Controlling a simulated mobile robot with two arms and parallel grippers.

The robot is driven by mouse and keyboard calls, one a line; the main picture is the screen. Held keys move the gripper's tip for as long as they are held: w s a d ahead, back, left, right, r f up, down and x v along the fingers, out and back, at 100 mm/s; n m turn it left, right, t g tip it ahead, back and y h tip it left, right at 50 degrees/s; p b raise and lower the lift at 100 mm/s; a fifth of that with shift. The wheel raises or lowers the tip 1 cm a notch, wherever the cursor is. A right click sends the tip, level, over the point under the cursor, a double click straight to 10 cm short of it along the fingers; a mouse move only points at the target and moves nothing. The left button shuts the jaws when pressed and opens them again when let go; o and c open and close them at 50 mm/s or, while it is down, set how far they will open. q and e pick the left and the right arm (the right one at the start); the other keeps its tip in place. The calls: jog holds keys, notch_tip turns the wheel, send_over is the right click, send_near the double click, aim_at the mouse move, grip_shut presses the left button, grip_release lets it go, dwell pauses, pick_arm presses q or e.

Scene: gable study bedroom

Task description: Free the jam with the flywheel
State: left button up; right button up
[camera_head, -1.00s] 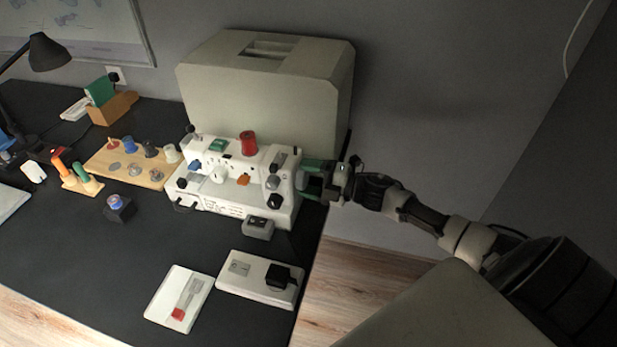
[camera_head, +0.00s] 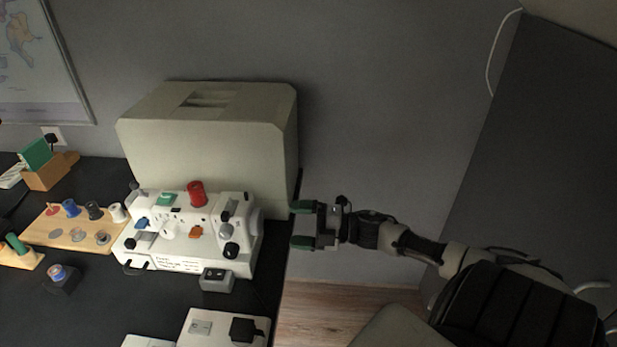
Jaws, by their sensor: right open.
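The white sewing machine (camera_head: 190,262) stands on the dark desk, with a red thread spool (camera_head: 197,194) on top. Its flywheel (camera_head: 258,222) is at the machine's right end and shows only in part, nearly edge-on. My right gripper (camera_head: 294,225) is open and empty to the right of the flywheel, with its green-tipped fingers pointing left toward it. A gap shows between the fingertips and the flywheel. My left gripper is not in view.
A large beige case (camera_head: 210,145) stands behind the machine. A small grey box (camera_head: 217,280) sits in front of it. A wooden spool board (camera_head: 70,228) is to its left. The desk's right edge (camera_head: 279,290) is close by, with open space beyond.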

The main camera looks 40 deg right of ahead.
jog(key=shift+v, duration=1.15)
jog(key=s+d+f+m+g+h, duration=0.1)
jog(key=s+f+m+h, duration=0.3)
jog(key=f, duration=0.6)
jog(key=s+d+f+m+h, duration=0.1)
jog(key=s+f+m+h, duration=0.1)
jog(key=f+m+h, duration=0.5)
jog(key=s+d+f+m+g, duration=0.1)
jog(key=s+d+f+m, duration=0.2)
jog(key=f, duration=0.9)
jog(key=s+a+f+m+g+h, duration=0.2)
jog(key=s+a+f+m+g, duration=0.45)
jog(key=s+f, duration=0.65)
jog(key=s+a+f+g+y, duration=0.1)
jog(key=s+a+f+g, duration=0.3)
jog(key=s+a, duration=1)
notch_tip(320, 180, down, 3)
jog(key=shift+s+r+m, duration=0.1)
jog(key=shift+s+m, duration=0.35)
